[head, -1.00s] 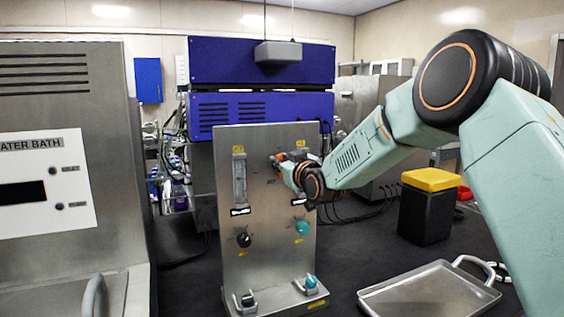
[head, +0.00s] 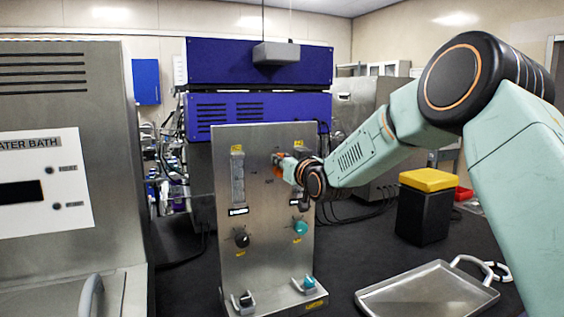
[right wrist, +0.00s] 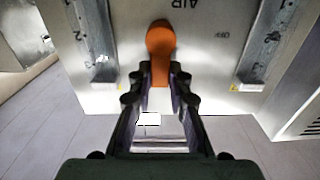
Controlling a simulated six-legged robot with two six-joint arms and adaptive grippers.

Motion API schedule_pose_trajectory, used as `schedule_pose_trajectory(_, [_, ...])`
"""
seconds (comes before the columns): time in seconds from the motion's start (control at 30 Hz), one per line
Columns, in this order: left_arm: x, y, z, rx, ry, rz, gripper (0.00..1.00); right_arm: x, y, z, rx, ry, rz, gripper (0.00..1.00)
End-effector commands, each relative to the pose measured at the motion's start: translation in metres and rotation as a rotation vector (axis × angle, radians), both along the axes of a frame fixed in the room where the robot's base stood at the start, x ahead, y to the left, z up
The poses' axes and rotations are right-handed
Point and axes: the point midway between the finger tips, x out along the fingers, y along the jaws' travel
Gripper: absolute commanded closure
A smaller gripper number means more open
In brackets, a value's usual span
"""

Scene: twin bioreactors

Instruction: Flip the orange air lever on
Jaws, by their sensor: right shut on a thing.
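The orange air lever (right wrist: 161,42) is on the metal panel (head: 264,225), with the printed words AIR and OFF beside it in the right wrist view. My right gripper (right wrist: 160,78) is shut on the lever, with a dark finger on each side of its narrow handle. In the head view my right gripper (head: 291,168) is at the upper middle of the panel and hides most of the lever; a little orange (head: 279,171) shows at its tip. My left gripper is not in view.
Flow tubes (right wrist: 95,40) flank the lever. Black (head: 242,240) and teal (head: 301,228) knobs sit lower on the panel. The water bath (head: 60,120) stands left. A metal tray (head: 428,292) and a yellow-topped black box (head: 424,207) are on the right.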

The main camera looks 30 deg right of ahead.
Motion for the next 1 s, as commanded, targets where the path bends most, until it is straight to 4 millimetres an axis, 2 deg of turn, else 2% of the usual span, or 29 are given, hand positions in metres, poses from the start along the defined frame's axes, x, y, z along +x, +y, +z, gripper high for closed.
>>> schedule_pose_trajectory(0.13, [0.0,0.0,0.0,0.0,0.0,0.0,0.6,0.0,-0.001,0.005,0.001,-0.009,-0.002,1.0])
schedule_pose_trajectory(0.17, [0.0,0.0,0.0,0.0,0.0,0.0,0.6,0.0,-0.001,0.005,0.001,-0.009,-0.002,0.8])
schedule_pose_trajectory(0.43, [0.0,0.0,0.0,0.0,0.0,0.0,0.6,0.0,-0.001,0.003,0.001,-0.005,-0.001,0.58])
schedule_pose_trajectory(0.77, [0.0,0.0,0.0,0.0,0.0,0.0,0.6,-0.002,-0.001,0.002,0.001,-0.003,-0.001,0.58])
schedule_pose_trajectory(1.0, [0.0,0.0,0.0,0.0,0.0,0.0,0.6,-0.027,0.001,0.002,0.004,-0.003,-0.001,0.58])
